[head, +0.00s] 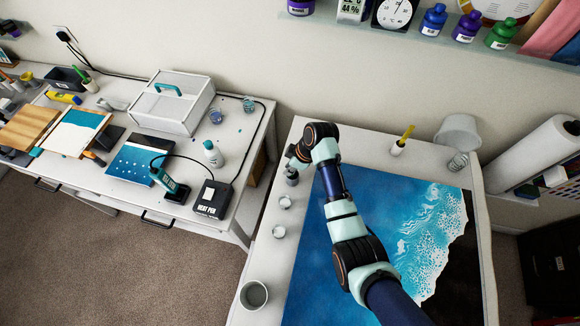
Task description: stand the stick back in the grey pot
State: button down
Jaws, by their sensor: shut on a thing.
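My gripper (293,170) points down near the far left corner of the pour table, beyond the blue panel's left edge. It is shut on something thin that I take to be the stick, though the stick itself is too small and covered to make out. A small cup (292,180) is directly below the fingers. The grey pot (247,304) stands upright at the near left of the same table, well apart from my gripper, and looks empty from here.
Two small cups (285,203) (279,232) stand along the table's left edge, between my gripper and the grey pot. The blue and white resin panel (420,250) covers most of the table, under my arm.

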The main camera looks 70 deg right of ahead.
jog(key=c, duration=1.1)
grip_release()
jog(key=shift+r, duration=0.15)
jog(key=v, duration=1.2)
